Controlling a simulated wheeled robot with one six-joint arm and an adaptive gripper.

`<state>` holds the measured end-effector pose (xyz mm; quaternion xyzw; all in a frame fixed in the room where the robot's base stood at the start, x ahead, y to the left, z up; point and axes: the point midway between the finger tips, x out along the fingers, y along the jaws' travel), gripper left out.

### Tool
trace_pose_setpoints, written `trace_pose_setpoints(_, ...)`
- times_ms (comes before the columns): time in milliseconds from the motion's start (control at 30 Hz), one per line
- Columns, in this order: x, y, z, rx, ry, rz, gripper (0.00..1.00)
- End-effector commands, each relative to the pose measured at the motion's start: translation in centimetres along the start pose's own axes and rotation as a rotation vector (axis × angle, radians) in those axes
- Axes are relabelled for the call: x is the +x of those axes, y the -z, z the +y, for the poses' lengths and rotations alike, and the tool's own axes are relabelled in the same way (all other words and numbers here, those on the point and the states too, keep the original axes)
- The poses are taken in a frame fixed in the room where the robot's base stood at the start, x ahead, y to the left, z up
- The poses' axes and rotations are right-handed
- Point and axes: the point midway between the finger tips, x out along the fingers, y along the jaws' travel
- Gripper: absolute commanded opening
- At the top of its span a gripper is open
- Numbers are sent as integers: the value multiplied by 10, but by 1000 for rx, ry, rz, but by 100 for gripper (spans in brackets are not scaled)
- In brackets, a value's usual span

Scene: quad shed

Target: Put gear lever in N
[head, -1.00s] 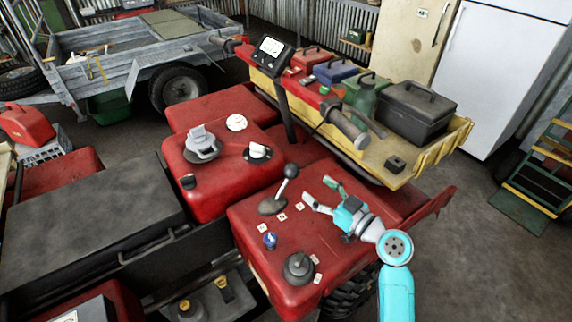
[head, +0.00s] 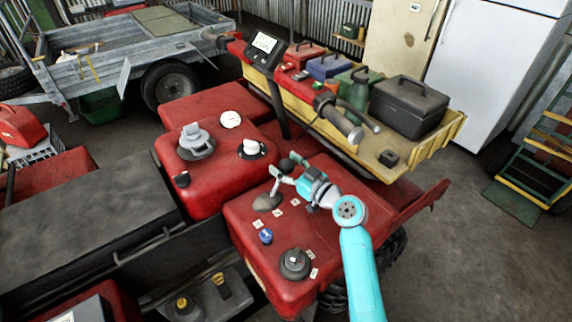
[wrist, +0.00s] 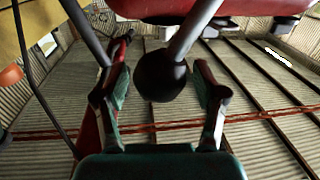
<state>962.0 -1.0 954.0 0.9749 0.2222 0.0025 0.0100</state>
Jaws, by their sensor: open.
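The gear lever has a black ball knob (wrist: 162,76) on a grey shaft, and rises from a dark oval base (head: 267,201) on the red quad body (head: 250,240). My gripper (head: 286,167) is open at the knob, with one finger on each side. In the wrist view my gripper (wrist: 160,92) shows a gap between each finger and the knob. Small white position labels (head: 280,213) lie beside the lever base, too small to read. In the head view the fingers partly hide the knob and shaft.
A blue knob (head: 265,236) and a black round switch (head: 294,263) sit nearer on the same red panel. The handlebar (head: 340,122) and display (head: 264,44) stand behind. A yellow tray (head: 452,128) holds toolboxes at the back.

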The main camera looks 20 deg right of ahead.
Motion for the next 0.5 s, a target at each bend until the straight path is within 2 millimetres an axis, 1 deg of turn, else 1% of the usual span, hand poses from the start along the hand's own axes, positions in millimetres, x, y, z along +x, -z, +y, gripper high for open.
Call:
trace_pose_setpoints(167, 0, 0, 0, 0, 0, 0, 71)
trace_pose_setpoints(200, 0, 0, 0, 0, 0, 0, 61)
trace_pose_setpoints(267, 0, 0, 0, 0, 0, 0, 46)
trace_pose_setpoints(300, 0, 0, 0, 0, 0, 0, 36)
trace_pose_setpoints(367, 0, 0, 0, 0, 0, 0, 21)
trace_pose_setpoints(400, 0, 0, 0, 0, 0, 0, 11)
trace_pose_setpoints(433, 0, 0, 0, 0, 0, 0, 3)
trace_pose_setpoints(467, 0, 0, 0, 0, 0, 0, 0)
trace_pose_setpoints(500, 0, 0, 0, 0, 0, 0, 0)
